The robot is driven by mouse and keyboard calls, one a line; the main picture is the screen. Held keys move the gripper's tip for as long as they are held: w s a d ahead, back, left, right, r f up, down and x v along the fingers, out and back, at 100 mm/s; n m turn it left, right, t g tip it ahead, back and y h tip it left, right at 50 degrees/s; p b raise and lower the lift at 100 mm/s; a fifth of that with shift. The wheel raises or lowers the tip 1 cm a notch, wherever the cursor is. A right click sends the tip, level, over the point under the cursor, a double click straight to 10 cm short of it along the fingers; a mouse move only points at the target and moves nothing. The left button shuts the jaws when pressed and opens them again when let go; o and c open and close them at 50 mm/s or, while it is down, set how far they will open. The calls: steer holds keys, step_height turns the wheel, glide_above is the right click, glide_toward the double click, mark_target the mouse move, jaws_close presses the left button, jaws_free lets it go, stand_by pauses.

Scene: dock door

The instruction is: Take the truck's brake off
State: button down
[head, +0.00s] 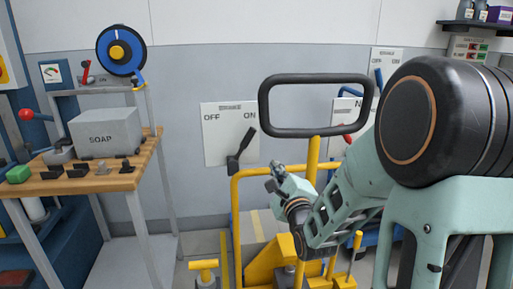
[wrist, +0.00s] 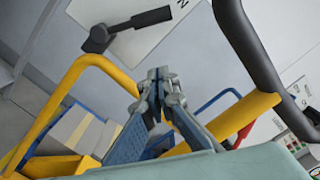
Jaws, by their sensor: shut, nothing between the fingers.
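The truck is a yellow-framed hand truck (head: 237,212) with a black loop handle (head: 316,78); both also show in the wrist view, the frame (wrist: 62,92) at left and the handle (wrist: 247,45) at upper right. A black lever (head: 240,151) stands at the lower edge of a white OFF/ON plate (head: 224,120), leaning right toward ON. This lever also shows in the wrist view (wrist: 125,27). I cannot tell whether it is fixed to the plate or truck. My gripper (head: 275,178) is shut and empty, below and right of the lever; its fingertips show mid-frame in the wrist view (wrist: 158,76).
A wooden-topped bench (head: 128,178) with a grey SOAP box (head: 106,133) stands at left. A yellow T-shaped piece (head: 203,266) is low, left of the truck. More wall plates hang behind my arm. Open floor shows between bench and truck.

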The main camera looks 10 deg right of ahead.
mark_target(243, 146)
steer(key=w+a+r+b, duration=0.2)
steer(key=w+a, duration=0.1)
steer(key=w, duration=0.7)
steer(key=shift+w+a+r, duration=0.15)
steer(key=shift+a, duration=0.25)
steer(key=shift+r, duration=0.1)
